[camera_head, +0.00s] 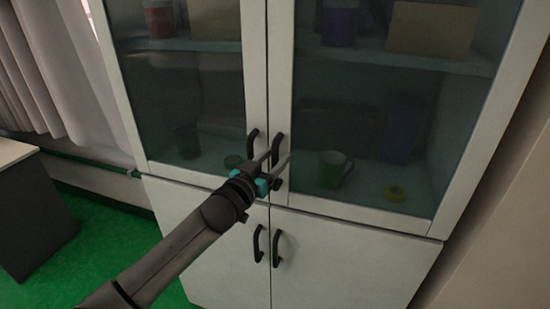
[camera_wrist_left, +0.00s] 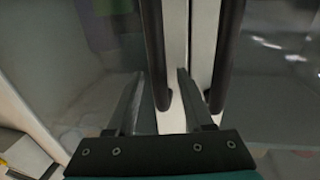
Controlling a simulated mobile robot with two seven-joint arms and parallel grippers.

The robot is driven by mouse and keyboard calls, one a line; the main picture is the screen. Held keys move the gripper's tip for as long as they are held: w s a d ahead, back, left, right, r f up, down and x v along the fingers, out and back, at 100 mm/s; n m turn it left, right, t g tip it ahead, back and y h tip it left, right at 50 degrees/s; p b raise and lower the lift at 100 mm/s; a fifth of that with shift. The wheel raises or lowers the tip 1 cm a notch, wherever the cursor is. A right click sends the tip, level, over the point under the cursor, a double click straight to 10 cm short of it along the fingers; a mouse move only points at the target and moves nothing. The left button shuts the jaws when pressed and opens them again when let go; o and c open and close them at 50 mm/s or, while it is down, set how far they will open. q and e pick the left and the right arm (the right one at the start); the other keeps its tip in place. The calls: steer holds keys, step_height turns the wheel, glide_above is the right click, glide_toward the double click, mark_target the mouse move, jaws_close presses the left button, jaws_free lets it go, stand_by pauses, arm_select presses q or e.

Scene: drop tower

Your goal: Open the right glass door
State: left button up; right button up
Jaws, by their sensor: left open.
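The right glass door (camera_head: 335,95) of the white cabinet is shut, in a white frame. Its dark upright handle (camera_head: 277,146) sits at the door's left edge, beside the left door's matching handle (camera_head: 252,142). My left gripper (camera_head: 278,155) is open at the right door's handle, with one finger on each side of it. In the left wrist view, that handle (camera_wrist_left: 155,55) runs between the fingers, and the other handle (camera_wrist_left: 228,55) lies outside them to the right. I cannot tell whether a finger touches the handle. My right gripper is not in view.
The left glass door (camera_head: 195,100) is shut. Two lower handles (camera_head: 257,243) sit on the white lower doors. A desk (camera_head: 35,220) stands left, with green floor (camera_head: 110,255) between.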

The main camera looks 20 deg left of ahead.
arm_select(q)
jaws_close()
stand_by(0.5)
stand_by(1.0)
